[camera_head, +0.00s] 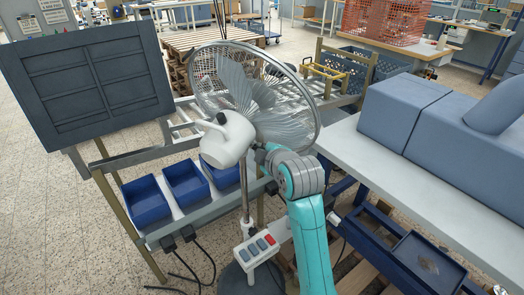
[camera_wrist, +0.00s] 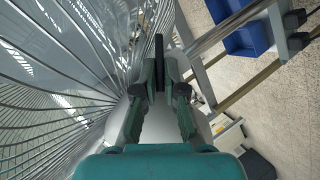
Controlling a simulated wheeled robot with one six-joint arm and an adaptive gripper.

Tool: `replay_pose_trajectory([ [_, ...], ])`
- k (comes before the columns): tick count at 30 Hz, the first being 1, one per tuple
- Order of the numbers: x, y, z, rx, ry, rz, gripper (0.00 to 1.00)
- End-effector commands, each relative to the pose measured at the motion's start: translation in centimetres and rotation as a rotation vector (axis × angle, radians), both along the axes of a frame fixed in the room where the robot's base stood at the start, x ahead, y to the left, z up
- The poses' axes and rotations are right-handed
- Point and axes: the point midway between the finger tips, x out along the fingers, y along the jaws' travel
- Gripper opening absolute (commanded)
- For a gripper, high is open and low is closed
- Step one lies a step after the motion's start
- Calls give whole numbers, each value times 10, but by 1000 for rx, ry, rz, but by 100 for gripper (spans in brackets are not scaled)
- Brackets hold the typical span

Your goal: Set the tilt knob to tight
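A pedestal fan (camera_head: 280,108) with a wire cage stands at the middle of the head view, and its white motor housing (camera_head: 229,140) faces me. My gripper is at the fan's neck, just right of the housing, and my own wrist hides most of it in the head view. In the wrist view, my gripper (camera_wrist: 160,78) has its two fingers close together. A narrow dark upright piece (camera_wrist: 158,50), which looks like the tilt knob, stands between the fingertips. I cannot tell whether both fingers touch it. No tight or loose marking can be read.
The fan cage (camera_wrist: 60,75) fills the wrist view's left side, close beside the fingers. A rail frame with blue bins (camera_head: 147,201) stands left of the fan pole. A switch box (camera_head: 258,250) is low on the pole. A white bench (camera_head: 400,165) stands at right.

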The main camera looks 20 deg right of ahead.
Motion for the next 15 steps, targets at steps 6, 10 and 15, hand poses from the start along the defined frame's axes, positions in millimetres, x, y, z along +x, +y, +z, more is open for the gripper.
replay_pose_trajectory([
  [6,0,0,0,0,0,0,20],
  [10,-1,0,0,-1,0,0,20],
  [15,-12,-1,6,-1,-2,0,20],
])
